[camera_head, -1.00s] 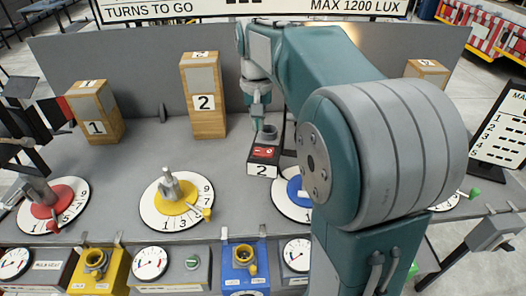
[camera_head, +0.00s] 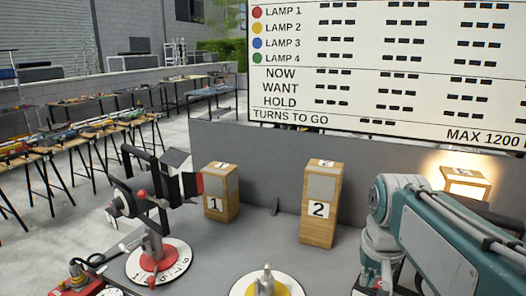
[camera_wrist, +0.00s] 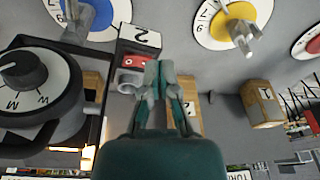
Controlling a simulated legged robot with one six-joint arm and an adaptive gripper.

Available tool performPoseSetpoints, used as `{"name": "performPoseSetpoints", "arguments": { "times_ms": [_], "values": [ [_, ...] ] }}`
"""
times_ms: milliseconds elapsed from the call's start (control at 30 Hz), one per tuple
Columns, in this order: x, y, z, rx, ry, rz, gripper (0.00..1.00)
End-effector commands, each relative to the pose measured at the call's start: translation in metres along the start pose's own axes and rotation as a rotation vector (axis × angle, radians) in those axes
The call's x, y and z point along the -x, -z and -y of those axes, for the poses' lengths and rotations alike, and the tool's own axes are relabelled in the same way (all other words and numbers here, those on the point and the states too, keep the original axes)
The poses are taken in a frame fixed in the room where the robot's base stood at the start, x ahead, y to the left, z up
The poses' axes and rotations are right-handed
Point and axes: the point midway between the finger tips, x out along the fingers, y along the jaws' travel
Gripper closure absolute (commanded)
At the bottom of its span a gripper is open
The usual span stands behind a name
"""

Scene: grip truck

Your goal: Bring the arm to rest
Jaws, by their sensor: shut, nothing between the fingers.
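My gripper (camera_wrist: 160,68) shows in the wrist view, which is upside down. Its fingers are together with nothing between them. In the head view the fingertips are at or beyond the lower edge.
Wooden block 1 (camera_head: 221,192) and block 2 (camera_head: 320,205) stand near the grey back panel. A black lamp-like device (camera_head: 150,205) stands on the red dial (camera_head: 165,262). The yellow dial (camera_head: 268,284) is at the front. The blue dial (camera_wrist: 92,18) shows in the wrist view.

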Motion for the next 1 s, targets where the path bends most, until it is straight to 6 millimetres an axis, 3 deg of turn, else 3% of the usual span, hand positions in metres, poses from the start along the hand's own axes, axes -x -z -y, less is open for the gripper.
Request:
{"name": "performPoseSetpoints", "arguments": {
  "times_ms": [200,433,600,1000],
  "values": [
    [0.000,-0.063,0.010,0.105,0.027,-0.133,1.00],
    [-0.015,-0.113,0.014,0.194,0.050,-0.247,1.00],
    [-0.021,-0.125,0.014,0.217,0.056,-0.276,1.00],
    [-0.021,-0.125,0.014,0.217,0.056,-0.276,1.00]
  ]
}}
